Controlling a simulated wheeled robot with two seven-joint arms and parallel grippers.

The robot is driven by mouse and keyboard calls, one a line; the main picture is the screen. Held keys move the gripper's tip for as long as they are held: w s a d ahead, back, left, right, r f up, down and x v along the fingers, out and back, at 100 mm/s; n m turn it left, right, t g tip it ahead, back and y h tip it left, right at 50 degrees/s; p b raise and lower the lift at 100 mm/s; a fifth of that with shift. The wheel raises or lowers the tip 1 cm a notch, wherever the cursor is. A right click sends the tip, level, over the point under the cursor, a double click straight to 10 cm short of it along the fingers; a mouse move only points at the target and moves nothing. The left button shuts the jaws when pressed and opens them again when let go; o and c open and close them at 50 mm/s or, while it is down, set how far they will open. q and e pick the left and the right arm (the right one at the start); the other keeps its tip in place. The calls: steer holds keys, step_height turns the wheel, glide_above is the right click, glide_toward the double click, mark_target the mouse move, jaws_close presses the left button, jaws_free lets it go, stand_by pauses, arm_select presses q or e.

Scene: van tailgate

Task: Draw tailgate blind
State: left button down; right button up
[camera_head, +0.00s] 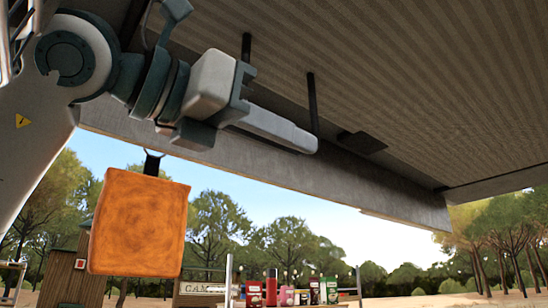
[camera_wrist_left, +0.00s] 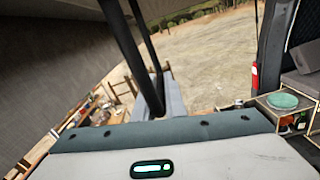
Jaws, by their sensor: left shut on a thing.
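A wide ribbed grey-beige surface (camera_head: 400,80) fills the upper right of the head view, overhead; I cannot tell whether it is the blind or the tailgate lining. Two thin dark uprights hang from it, a rear one (camera_head: 246,47) and a nearer one (camera_head: 312,100). My left gripper (camera_head: 300,138) is raised under this surface. It is shut at the lower end of the dark pull piece, whose grip is hidden by the fingers. In the left wrist view, two dark bars (camera_wrist_left: 120,40) converge at the fingers (camera_wrist_left: 168,92). My right gripper is out of view.
A long grey edge panel (camera_head: 270,165) runs below the ribbed surface. An orange block (camera_head: 138,222) hangs on a black strap at left. Bottles and boxes (camera_head: 290,293) stand low behind. A small shelf with a green-topped item (camera_wrist_left: 283,101) is at right in the left wrist view.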

arm_select(q)
steer(key=c, duration=1.8)
jaws_free()
steer(key=shift+w+a, duration=0.15)
steer(key=shift+c, duration=0.2)
steer(key=shift+s+a+f+b, duration=0.1)
steer(key=shift+s+a+b, duration=0.25)
steer(key=shift+a, duration=0.1)
steer(key=b+v, duration=0.2)
steer(key=v, duration=0.3)
steer(key=shift+s+a+b, duration=0.2)
steer(key=shift+a+b, duration=0.05)
steer(key=shift+b, duration=0.05)
steer(key=shift+s+a, duration=0.2)
steer(key=shift+a, duration=0.15)
